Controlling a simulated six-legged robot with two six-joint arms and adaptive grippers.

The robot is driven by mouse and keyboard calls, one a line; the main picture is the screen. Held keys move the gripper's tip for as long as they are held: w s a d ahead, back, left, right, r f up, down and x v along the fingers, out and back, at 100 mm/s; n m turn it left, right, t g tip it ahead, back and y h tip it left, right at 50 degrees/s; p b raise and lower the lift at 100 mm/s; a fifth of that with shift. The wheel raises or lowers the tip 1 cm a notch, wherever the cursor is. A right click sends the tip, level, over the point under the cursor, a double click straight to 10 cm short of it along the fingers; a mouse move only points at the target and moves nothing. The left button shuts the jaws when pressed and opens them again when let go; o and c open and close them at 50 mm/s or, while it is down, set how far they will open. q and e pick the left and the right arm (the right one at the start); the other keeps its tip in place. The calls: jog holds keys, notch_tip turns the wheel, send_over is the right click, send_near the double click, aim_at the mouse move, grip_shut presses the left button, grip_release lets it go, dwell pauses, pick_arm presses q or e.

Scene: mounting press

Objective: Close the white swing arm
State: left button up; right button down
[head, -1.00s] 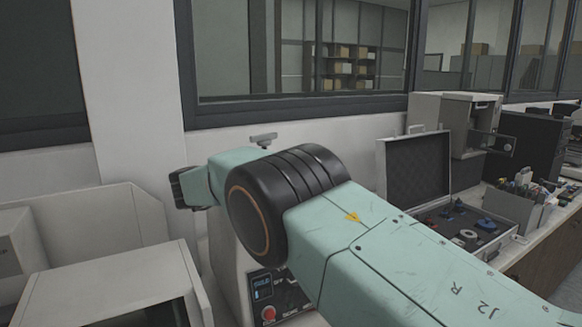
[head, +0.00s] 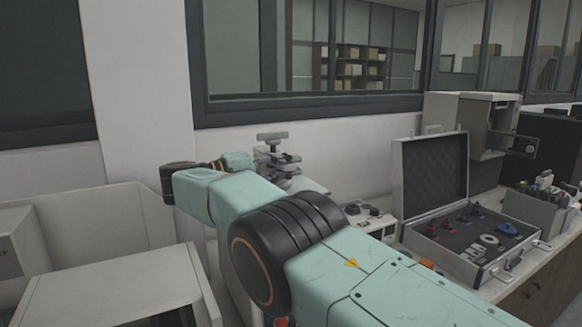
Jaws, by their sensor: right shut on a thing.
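The mounting press stands against the wall behind my right arm; its grey T-shaped screw handle (head: 272,136) shows above the arm. Pale parts of the press top, seemingly the white swing arm (head: 270,152), show just below that handle. My right arm reaches in from the lower right and bends back at the wrist toward the press. My right gripper (head: 282,161) is at the press top, small and dark, shut on what seems to be the swing arm. Its exact contact is too small to tell. My forearm hides most of the press body. My left gripper is not in view.
An open case (head: 483,244) with small tools in foam lies on the bench at right. Behind it stands a grey machine (head: 472,135). A pale cabinet (head: 115,290) fills the lower left. A window and wall close off the back.

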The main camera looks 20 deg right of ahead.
dwell(0.4)
jog(key=c, duration=1.3)
grip_release()
jog(key=shift+a, duration=0.15)
jog(key=shift+w+d, duration=0.1)
jog(key=shift+d, duration=0.15)
